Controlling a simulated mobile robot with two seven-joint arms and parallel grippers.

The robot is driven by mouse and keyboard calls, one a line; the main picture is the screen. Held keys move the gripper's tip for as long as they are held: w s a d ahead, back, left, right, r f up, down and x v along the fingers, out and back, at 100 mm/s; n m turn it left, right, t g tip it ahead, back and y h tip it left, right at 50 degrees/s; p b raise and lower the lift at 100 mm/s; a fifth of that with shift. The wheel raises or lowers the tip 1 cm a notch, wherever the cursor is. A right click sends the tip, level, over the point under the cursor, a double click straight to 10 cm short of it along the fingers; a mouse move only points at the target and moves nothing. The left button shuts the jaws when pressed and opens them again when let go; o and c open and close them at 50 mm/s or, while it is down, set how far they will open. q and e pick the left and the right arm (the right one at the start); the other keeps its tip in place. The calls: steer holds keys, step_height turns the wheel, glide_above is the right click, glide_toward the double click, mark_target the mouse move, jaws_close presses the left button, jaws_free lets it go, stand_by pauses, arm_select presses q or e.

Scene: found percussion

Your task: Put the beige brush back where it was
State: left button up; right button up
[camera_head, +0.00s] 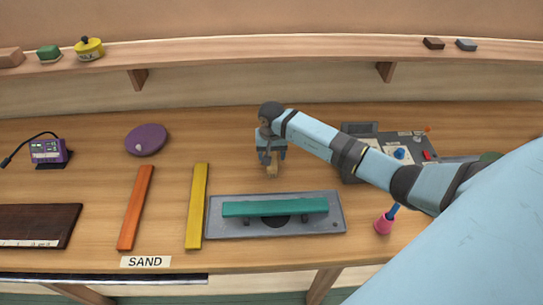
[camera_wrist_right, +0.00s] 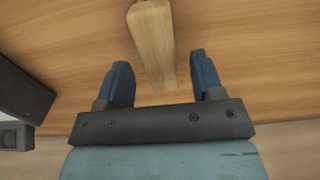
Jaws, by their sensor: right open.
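The beige brush (camera_head: 271,172) is on the wooden table just below my right gripper (camera_head: 270,156) in the head view; only a small part of it shows there. In the right wrist view, its pale wooden body (camera_wrist_right: 153,45) runs from the top edge down to between the two blue fingers of the right gripper (camera_wrist_right: 160,82). The fingers are spread, with a gap on each side of the wood. The brush's far end is cut off by the frame. My left gripper is in neither view.
A teal bar (camera_head: 275,207) sits on a grey plate (camera_head: 335,222) in front of the gripper. A yellow bar (camera_head: 196,205), an orange bar (camera_head: 136,207) and a purple disc (camera_head: 146,140) lie left.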

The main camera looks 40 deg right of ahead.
step_height(320, 180, up, 8)
steer(key=p, duration=0.3)
steer(key=s+a+m+y, duration=0.3)
steer(key=s+a+y, duration=0.15)
steer(key=a, duration=0.45)
steer(key=s+a+m+y, duration=0.25)
steer(key=a+y, duration=0.25)
steer(key=a, duration=0.5)
steer(key=s+a+r+m+t+y, duration=0.7)
steer(key=r+m+t, duration=0.25)
steer(key=m, duration=0.85)
steer(key=s+d+f+n+h, duration=0.3)
steer(key=f+n, duration=0.3)
steer(key=n, duration=0.4)
steer(key=s+d+f+n+t+h, duration=0.1)
steer(key=s+d+f+n+h, duration=0.2)
steer(key=s+f+n+h, duration=0.3)
steer(key=s+d+f+n+h, duration=0.3)
steer(key=f+n, duration=0.4)
steer(key=n, duration=0.9)
steer(key=shift+s+d+f+n+h, duration=0.15)
steer(key=shift+s+d+n+h, duration=0.15)
steer(key=shift+s+h, duration=0.5)
steer(key=shift+w, duration=0.15)
